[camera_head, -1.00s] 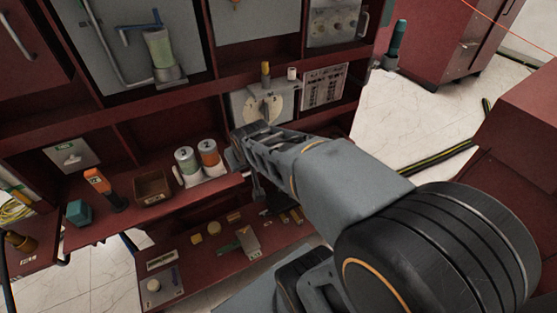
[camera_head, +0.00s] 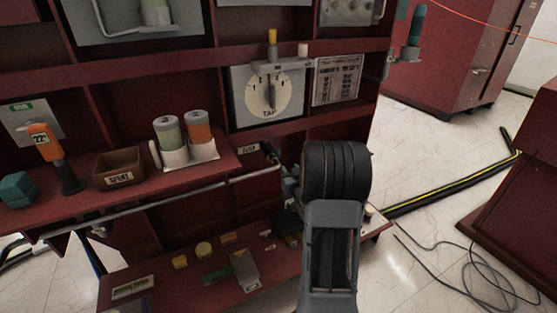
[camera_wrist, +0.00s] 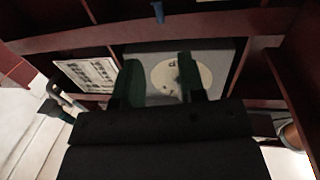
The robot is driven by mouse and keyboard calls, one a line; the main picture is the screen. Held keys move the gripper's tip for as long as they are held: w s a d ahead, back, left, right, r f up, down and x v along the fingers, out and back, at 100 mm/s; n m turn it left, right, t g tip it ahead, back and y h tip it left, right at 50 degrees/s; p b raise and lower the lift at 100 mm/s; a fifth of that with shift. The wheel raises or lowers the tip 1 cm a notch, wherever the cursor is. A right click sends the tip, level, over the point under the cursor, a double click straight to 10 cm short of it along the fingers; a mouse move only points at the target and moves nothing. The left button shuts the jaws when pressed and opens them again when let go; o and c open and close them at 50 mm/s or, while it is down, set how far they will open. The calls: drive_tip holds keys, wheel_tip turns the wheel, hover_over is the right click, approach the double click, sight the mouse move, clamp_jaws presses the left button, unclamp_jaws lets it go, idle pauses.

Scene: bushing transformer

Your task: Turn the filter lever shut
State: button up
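The blue filter lever does not show in the current head view. Only the lower part of the pale green filter cylinder (camera_head: 155,12) shows at the top left, with a grey pipe beside it. My gripper (camera_wrist: 160,82) shows in the wrist view as two dark green fingers, apart with nothing between them. A grey panel with a round cream TAP dial (camera_wrist: 182,76) lies beyond the fingers. A small blue piece (camera_wrist: 158,11) shows at the top edge of the wrist view; I cannot tell what it is. In the head view my arm hides the gripper.
The TAP dial (camera_head: 270,92) is in the middle bay, with a printed chart (camera_head: 338,80) to its right. Green and orange cylinders (camera_head: 182,135), a brown box (camera_head: 119,169) and an orange-topped tool (camera_head: 46,146) stand on the shelf. Cables (camera_head: 470,270) lie on the floor at right.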

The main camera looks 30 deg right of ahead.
sight(279, 152)
drive_tip(key=b+x, duration=0.3)
drive_tip(key=x, duration=1)
drive_tip(key=shift+w, duration=0.2)
clamp_jaws()
